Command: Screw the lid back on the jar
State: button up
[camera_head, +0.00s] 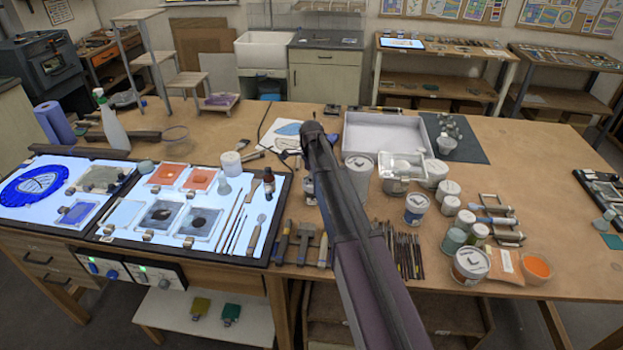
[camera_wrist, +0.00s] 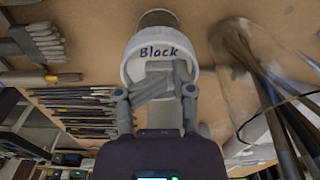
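My gripper (camera_wrist: 170,72) shows in the wrist view with its grey fingers in front of a round white thing marked "Black" (camera_wrist: 158,52). The fingertips overlap its lower edge, so I cannot tell whether they touch it or how far apart they are. A grey-brown round part (camera_wrist: 158,18) shows beyond the white band. I cannot tell whether the white band is a lid or the jar's label. In the head view my arm crosses the bench and hides the gripper's fingers. A small white jar (camera_head: 310,190) is partly hidden behind the arm there.
White paint jars (camera_head: 417,208) and a larger tin (camera_head: 470,265) stand right of my arm. A lit panel (camera_head: 125,212) with glass pieces is on the left. Bare wood (camera_head: 570,215) lies far right.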

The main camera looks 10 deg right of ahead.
jog(key=o, duration=0.3)
jog(key=shift+s+f, duration=0.2)
jog(key=shift+s, duration=0.05)
jog(key=shift+o, duration=1)
jog(key=shift+w+f, duration=0.1)
jog(key=shift+w, duration=0.25)
jog(key=shift+w, duration=0.1)
jog(key=o, duration=0.4)
jog(key=shift+r+p, duration=0.25)
jog(key=shift+p, duration=0.05)
jog(key=shift+r+p, duration=2.9)
